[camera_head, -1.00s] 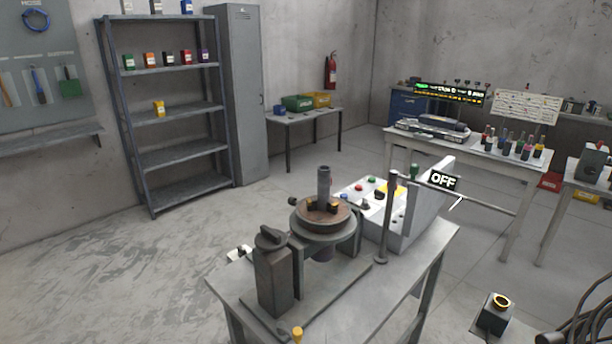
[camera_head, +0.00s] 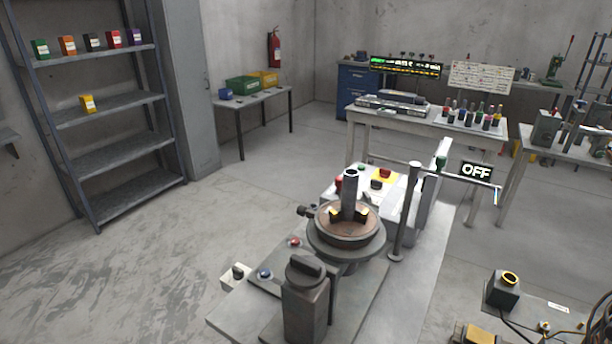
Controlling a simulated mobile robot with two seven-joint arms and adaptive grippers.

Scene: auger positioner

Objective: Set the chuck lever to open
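The positioner (camera_head: 345,245) stands on a grey bench, with a round brown chuck plate (camera_head: 335,226) on top. An upright grey tube (camera_head: 349,195) stands in the middle of the plate between small brass-coloured jaws. A short dark handle (camera_head: 306,211) sticks out to the left of the chuck. A dark grey post (camera_head: 305,300) with a turn-knob (camera_head: 305,268) on top stands in front of it. I cannot tell for sure which of these is the chuck lever, nor its setting. Neither of my grippers is in view.
The bench (camera_head: 425,270) also carries a control box with coloured buttons (camera_head: 385,173) and a stand with an "OFF" sign (camera_head: 476,171). A dark block with a gold ring (camera_head: 504,288) is at lower right. Floor to the left, before the shelf (camera_head: 110,110), is clear.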

